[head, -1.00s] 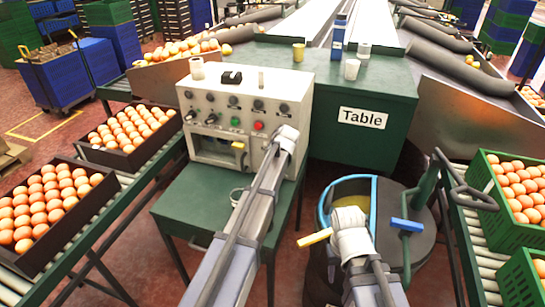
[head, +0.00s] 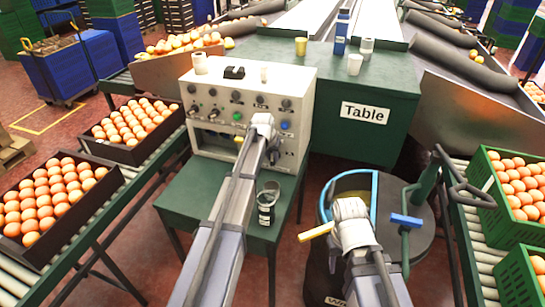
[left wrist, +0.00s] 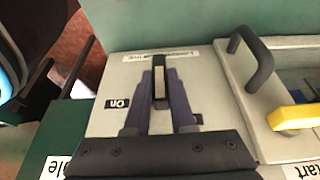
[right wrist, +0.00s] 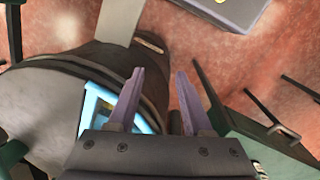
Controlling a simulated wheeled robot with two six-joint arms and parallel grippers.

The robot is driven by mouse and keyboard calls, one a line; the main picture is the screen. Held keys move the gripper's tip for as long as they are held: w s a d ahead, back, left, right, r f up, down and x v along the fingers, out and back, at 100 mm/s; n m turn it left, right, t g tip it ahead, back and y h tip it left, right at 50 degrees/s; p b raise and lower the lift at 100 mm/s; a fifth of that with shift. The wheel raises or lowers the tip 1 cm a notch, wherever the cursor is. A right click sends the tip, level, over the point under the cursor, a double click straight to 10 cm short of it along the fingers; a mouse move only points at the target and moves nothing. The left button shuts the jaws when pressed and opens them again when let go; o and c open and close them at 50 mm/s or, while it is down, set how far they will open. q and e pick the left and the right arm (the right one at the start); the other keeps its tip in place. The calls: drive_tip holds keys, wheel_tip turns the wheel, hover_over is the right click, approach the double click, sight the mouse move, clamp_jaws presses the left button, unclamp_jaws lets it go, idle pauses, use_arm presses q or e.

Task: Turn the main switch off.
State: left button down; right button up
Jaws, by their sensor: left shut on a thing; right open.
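The main switch is a dark lever with a pale face (left wrist: 160,78) on a light panel in the left wrist view. A small black "On" label (left wrist: 118,103) sits beside it, and another label above the lever is partly covered. My left gripper (left wrist: 159,88) has its fingers on both sides of the lever and is shut on it. In the head view my left arm reaches the front of the cream control box (head: 215,83) and hides part of it, the lever included. My right gripper (right wrist: 160,82) is open and empty, above the dark round drum (right wrist: 55,85).
The control box stands on a small green table with a jar (head: 267,205). A grey handle (left wrist: 250,58) and a yellow part (left wrist: 293,118) are beside the switch panel. Egg trays on rollers (head: 130,122) flank the left, green crates (head: 500,190) the right.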

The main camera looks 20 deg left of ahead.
use_arm(q)
drive_tip(key=shift+s, duration=0.1)
drive_tip(key=c, duration=0.8)
unclamp_jaws()
drive_tip(key=shift+o, duration=0.2)
drive_tip(key=p+v, duration=0.7)
drive_tip(key=shift+r, duration=0.4)
drive_tip(key=shift+s, duration=0.1)
